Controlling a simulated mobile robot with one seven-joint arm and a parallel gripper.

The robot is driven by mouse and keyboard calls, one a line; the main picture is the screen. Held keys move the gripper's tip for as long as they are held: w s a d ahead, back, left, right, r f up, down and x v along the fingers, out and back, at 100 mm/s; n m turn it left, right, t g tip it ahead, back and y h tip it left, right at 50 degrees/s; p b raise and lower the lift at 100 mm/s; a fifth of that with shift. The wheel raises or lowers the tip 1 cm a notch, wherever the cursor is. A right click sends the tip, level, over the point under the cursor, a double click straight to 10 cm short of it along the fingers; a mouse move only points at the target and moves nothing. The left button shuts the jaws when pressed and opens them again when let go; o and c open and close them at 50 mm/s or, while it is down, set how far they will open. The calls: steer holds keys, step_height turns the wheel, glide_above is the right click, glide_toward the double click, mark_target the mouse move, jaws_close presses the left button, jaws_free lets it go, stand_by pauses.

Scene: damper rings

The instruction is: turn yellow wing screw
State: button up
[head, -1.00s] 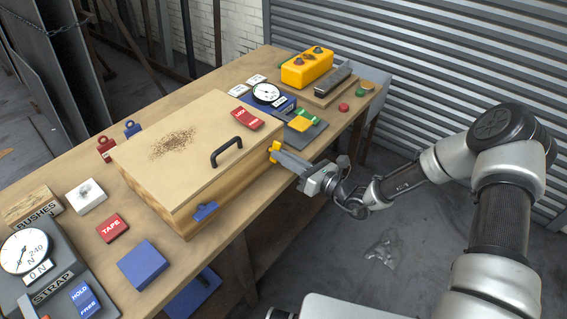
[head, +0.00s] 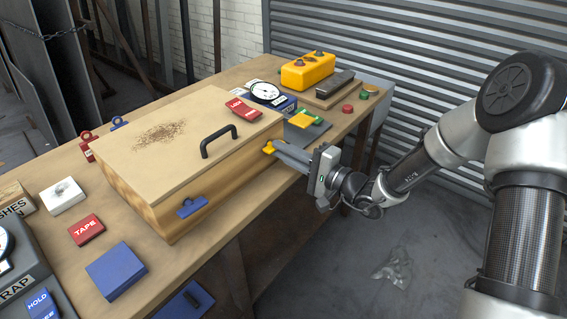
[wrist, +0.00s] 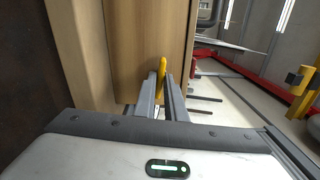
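The fingers partly hide the screw in the head view.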

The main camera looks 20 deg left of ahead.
steer(key=shift+o, duration=1.4)
steer(key=shift+a, duration=0.1)
steer(key=shift+v, duration=1.05)
steer(key=v, duration=0.6)
steer(key=shift+b, duration=0.4)
